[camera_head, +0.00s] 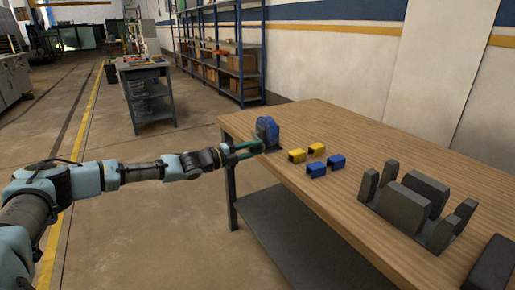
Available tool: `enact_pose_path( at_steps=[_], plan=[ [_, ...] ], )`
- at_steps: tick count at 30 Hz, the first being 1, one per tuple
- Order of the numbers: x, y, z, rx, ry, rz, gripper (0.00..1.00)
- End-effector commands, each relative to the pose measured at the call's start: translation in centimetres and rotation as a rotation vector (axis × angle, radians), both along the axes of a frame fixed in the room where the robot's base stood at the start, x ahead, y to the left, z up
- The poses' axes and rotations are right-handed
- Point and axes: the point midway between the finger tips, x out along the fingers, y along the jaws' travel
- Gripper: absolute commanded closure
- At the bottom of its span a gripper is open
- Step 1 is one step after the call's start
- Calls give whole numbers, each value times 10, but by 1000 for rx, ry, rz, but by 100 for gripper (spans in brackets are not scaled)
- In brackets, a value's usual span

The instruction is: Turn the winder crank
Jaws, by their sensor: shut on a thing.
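The blue winder (267,129) stands upright near the far left corner of the wooden table (340,215). My arm reaches in from the left, and my gripper (256,148) is at the near left side of the winder, at the table's edge. Its greenish fingers are shut on the winder's crank, which is mostly hidden between and behind them. The crank's exact angle is too small to tell.
Two yellow blocks (297,155) and two blue blocks (316,170) lie right of the winder. A dark grey fixture with upright posts (388,205) stands further right, and a dark block (494,263) lies at the near right. Shelves (240,55) line the back wall.

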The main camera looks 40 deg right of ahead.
Motion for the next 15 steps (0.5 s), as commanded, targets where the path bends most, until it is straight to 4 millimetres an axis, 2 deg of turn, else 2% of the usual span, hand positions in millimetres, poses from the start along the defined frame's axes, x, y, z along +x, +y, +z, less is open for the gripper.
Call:
enact_pose_path(
  at_steps=[15],
  plan=[
    [0,0,2,9,42,-3,100]
  ],
)
